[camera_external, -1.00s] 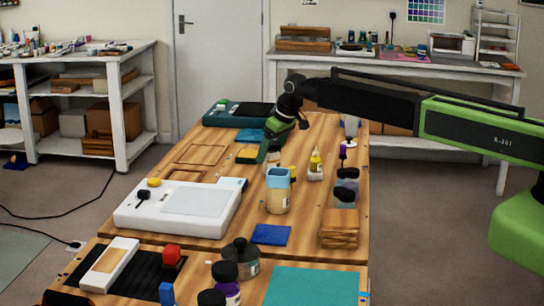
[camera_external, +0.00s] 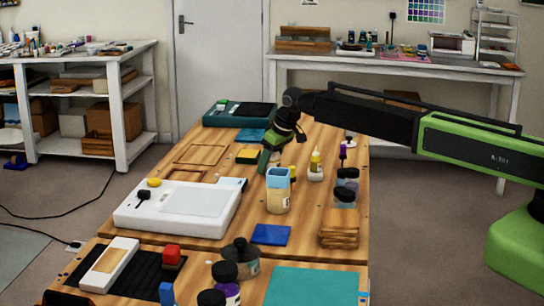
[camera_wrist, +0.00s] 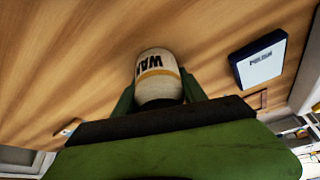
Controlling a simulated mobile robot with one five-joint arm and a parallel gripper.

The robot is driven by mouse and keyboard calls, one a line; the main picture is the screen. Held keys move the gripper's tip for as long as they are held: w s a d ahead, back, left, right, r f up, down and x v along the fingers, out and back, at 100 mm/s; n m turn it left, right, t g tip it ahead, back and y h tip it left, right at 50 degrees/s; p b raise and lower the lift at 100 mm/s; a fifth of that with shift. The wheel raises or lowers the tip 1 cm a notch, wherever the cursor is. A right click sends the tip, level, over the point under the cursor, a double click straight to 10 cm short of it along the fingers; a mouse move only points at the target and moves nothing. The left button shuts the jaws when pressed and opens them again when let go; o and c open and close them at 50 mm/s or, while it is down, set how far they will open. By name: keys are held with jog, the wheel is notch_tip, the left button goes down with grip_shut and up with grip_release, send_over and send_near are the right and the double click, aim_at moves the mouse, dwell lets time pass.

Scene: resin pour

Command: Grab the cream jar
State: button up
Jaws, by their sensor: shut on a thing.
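The cream jar (camera_wrist: 158,68) shows in the wrist view as a pale cream body with a tan band and dark letters starting "WA". My gripper (camera_wrist: 160,95) is shut on it, with a green finger on each side. In the external view my gripper (camera_external: 268,158) is low over the middle of the wooden table, behind a cream container with a blue top (camera_external: 278,195). The jar is mostly hidden there by the fingers and that container. I cannot tell whether the jar still touches the table.
A small yellow box (camera_external: 248,156) lies to the left. A white light pad (camera_external: 190,205) is nearer at left.

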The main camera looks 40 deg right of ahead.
jog(key=shift+c, duration=0.7)
jog(key=shift+r, duration=0.15)
